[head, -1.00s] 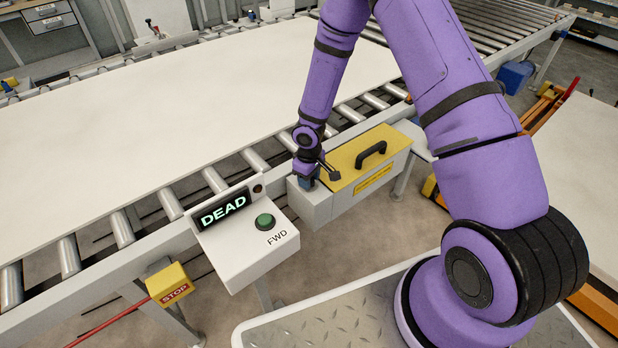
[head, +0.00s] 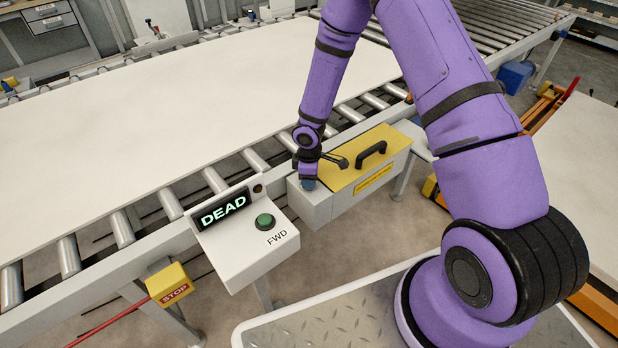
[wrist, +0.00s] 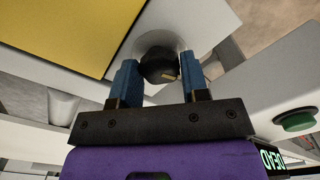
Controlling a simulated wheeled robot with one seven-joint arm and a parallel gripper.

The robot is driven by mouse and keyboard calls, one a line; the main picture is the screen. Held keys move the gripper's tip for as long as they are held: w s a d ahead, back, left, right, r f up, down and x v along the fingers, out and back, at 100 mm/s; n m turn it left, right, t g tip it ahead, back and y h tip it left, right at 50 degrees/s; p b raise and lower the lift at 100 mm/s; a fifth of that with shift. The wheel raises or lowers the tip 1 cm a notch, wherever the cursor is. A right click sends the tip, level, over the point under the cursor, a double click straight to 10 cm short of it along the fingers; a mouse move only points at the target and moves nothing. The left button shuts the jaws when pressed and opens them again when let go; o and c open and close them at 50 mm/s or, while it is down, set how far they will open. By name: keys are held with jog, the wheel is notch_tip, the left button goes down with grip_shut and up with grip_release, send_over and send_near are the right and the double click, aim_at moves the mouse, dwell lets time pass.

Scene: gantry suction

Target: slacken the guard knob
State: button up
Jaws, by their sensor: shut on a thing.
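The guard knob (wrist: 160,66) is a dark round knob with a small yellowish mark, on the light grey end of the guard box (head: 318,205). In the wrist view my gripper (wrist: 160,72) has its two blue fingers on either side of the knob, shut on it. In the head view my gripper (head: 306,182) points down at the left end of the box, and the knob is hidden there. The yellow guard cover (head: 340,172) with a black handle (head: 371,153) lies closed on the box beside my gripper.
A grey control box (head: 245,250) with a lit "DEAD" display (head: 222,210) and a green FWD button (head: 265,220) stands left of the guard. A yellow STOP box (head: 168,284) is lower left. The roller conveyor bearing a large pale board (head: 190,110) runs behind.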

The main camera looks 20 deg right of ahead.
jog(key=shift+n, duration=0.3)
jog(key=o, duration=0.9)
notch_tip(320, 180, up, 11)
jog(key=shift+f, duration=0.1)
dwell(0.5)
